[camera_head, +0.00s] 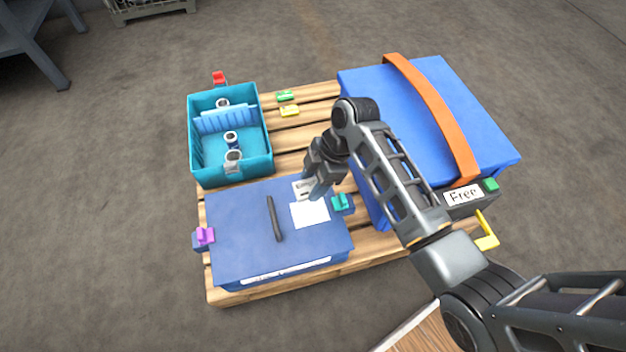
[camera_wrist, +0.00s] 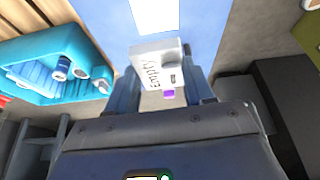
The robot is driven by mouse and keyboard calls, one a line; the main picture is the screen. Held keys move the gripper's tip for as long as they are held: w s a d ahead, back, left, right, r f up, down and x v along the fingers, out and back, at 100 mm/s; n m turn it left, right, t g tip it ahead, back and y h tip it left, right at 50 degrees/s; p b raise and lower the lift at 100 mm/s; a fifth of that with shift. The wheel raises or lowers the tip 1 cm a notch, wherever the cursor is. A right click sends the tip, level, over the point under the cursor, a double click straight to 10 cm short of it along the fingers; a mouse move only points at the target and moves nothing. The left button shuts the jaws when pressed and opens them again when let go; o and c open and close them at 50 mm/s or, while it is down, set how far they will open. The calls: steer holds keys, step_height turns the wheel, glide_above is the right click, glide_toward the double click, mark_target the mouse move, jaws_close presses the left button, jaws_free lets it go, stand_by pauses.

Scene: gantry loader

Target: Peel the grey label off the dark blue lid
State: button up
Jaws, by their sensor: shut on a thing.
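The dark blue lid (camera_head: 238,230) covers a box at the front left of the pallet, with a black handle (camera_head: 274,218) across it. My gripper (camera_head: 318,188) is over the lid's back right part. It is shut on a light grey label (camera_head: 302,186) printed "Empty"; the label (camera_wrist: 158,62) sits between both fingers in the wrist view. A plain white rectangle (camera_head: 310,214) lies on the lid just in front of the label. The label looks apart from that rectangle and raised toward me; whether any edge still touches the lid is hard to tell.
A teal crate (camera_head: 198,168) with several cylinders stands behind the lid. A large blue case (camera_head: 450,85) with an orange strap (camera_head: 432,100) stands right, near a "Free" sign (camera_head: 463,196).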

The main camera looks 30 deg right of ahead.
steer(key=shift+r+p, duration=1.05)
